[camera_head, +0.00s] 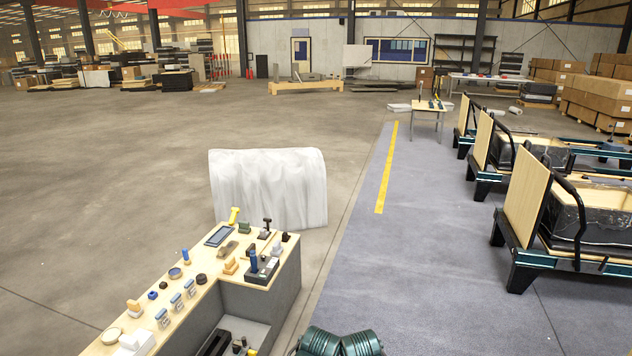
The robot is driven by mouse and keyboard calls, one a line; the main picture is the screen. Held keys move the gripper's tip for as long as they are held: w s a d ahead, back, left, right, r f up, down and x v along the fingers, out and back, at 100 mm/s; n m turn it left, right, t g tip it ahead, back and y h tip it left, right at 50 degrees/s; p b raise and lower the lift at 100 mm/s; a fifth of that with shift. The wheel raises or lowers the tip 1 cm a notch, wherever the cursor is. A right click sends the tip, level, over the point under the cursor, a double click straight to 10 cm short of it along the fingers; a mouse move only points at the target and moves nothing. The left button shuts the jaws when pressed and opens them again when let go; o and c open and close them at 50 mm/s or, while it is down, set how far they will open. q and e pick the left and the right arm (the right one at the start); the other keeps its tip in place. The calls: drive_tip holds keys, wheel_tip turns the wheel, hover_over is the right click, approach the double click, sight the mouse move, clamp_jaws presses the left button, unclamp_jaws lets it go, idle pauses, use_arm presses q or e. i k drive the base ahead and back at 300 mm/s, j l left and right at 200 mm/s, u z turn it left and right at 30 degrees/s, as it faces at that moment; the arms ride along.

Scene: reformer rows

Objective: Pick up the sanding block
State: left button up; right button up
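Several small tools and blocks lie on the pale wooden top of a workbench (205,300) at the lower middle left. I cannot tell for sure which is the sanding block. Candidates are a small orange-tan block (231,266) near the bench's right part and a flat brown piece (228,248) just behind it. Another tan block (133,306) sits farther left, near the front. All are small in this view. Neither of my grippers shows. Only dark teal ribbed parts, probably mine, show at the bottom edge.
A dark tray (262,269) holding upright items and a grey tablet-like panel (219,236) share the bench top. A white-draped object (268,188) stands behind the bench. Reformer frames (560,225) line the right. The grey-blue floor strip (420,260) between is clear.

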sight(231, 266)
drive_tip(key=i, duration=1.85)
drive_tip(key=i+l+u, duration=0.1)
drive_tip(key=i+u, duration=0.25)
drive_tip(key=i, duration=0.2)
drive_tip(key=i+l+u, duration=0.3)
drive_tip(key=i, duration=0.25)
drive_tip(key=i+l+u, duration=0.35)
drive_tip(key=i, duration=0.15)
